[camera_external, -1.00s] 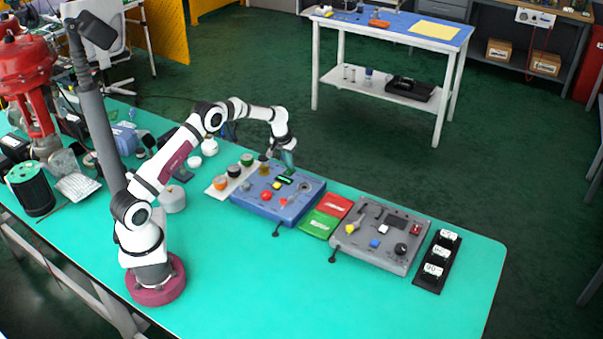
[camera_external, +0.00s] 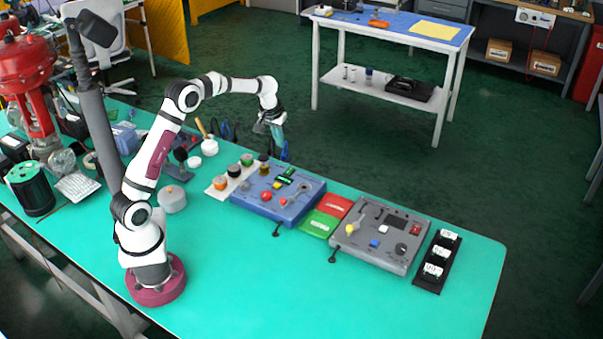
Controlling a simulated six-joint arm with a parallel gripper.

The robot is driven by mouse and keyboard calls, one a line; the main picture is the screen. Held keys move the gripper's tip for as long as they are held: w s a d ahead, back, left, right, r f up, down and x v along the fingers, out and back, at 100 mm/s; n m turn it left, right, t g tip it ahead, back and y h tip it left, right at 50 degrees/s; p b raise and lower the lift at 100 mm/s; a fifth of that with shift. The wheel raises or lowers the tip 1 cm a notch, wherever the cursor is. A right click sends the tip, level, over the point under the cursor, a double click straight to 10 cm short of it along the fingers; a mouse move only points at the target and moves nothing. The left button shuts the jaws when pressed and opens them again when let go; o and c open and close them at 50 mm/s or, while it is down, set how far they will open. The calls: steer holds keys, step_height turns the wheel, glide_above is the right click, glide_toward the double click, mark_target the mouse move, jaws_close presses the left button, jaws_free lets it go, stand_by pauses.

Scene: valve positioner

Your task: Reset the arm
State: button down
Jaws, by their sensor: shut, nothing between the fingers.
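My white and maroon arm stands on the teal bench at the left and arches over to the right. My gripper (camera_external: 284,152) hangs in the air above the back edge of the blue control box (camera_external: 258,206). It is shut and holds nothing. It is small in the picture, and it appears clear of the box. The blue box carries red and yellow knobs and a green display.
Right of the blue box lie red and green pads (camera_external: 320,224), a grey control box (camera_external: 388,262) and a black tray (camera_external: 428,280). Several jars (camera_external: 234,171) stand left of it. A red valve (camera_external: 25,65) is far left. The bench front (camera_external: 250,290) is clear.

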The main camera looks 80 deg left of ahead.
steer(key=shift+s+d+r, duration=0.1)
steer(key=shift+r, duration=0.1)
stand_by(0.3)
steer(key=s+d+r+m, duration=0.2)
steer(key=s+d+r, duration=0.1)
steer(key=d, duration=0.4)
steer(key=s+d+r+m, duration=0.3)
steer(key=d, duration=0.3)
steer(key=s+d+f+m+g, duration=0.1)
steer(key=s+d+m, duration=0.3)
steer(key=s+d, duration=0.3)
steer(key=s+d+f+m+g, duration=0.1)
steer(key=s+d+m, duration=0.4)
steer(key=s, duration=1.2)
steer(key=d, duration=0.3)
steer(key=shift+d+f+m+h, duration=0.2)
steer(key=shift+f+m+h, duration=0.1)
